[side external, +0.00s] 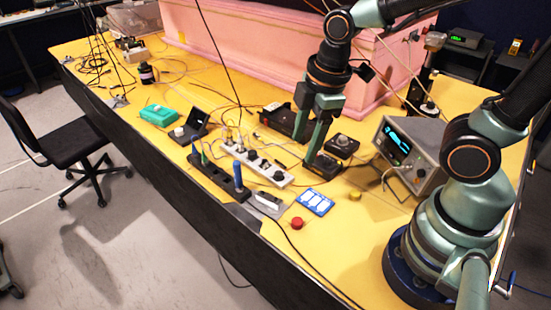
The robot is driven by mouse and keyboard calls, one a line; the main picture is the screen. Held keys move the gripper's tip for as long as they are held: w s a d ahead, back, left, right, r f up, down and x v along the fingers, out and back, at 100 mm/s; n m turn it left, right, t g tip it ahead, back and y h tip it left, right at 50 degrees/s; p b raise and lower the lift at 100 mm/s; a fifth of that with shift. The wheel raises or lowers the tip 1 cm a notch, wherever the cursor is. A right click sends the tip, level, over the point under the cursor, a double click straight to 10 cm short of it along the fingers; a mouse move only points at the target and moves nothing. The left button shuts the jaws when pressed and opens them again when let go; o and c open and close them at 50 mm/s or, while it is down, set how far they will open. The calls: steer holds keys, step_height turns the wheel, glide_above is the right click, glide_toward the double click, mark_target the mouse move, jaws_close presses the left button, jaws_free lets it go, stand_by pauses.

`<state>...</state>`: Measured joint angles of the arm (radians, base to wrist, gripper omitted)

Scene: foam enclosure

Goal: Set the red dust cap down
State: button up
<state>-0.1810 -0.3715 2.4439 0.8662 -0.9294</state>
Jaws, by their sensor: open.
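A blue and white card (315,202) and a small yellow cap (355,196) lie nearby. Power strips (257,167) with plugs stand left of my gripper. An oscilloscope (409,152) is at right, the pink foam enclosure (270,60) behind. Cables cross the table. Bare table surrounds the red cap.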

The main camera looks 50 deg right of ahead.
steer(key=d+r+m+t, duration=0.3)
steer(key=d+r+m, duration=0.2)
steer(key=m, duration=0.7)
step_height(320, 180, up, 2)
steer(key=shift+r+m, duration=0.1)
steer(key=shift+m, duration=0.3)
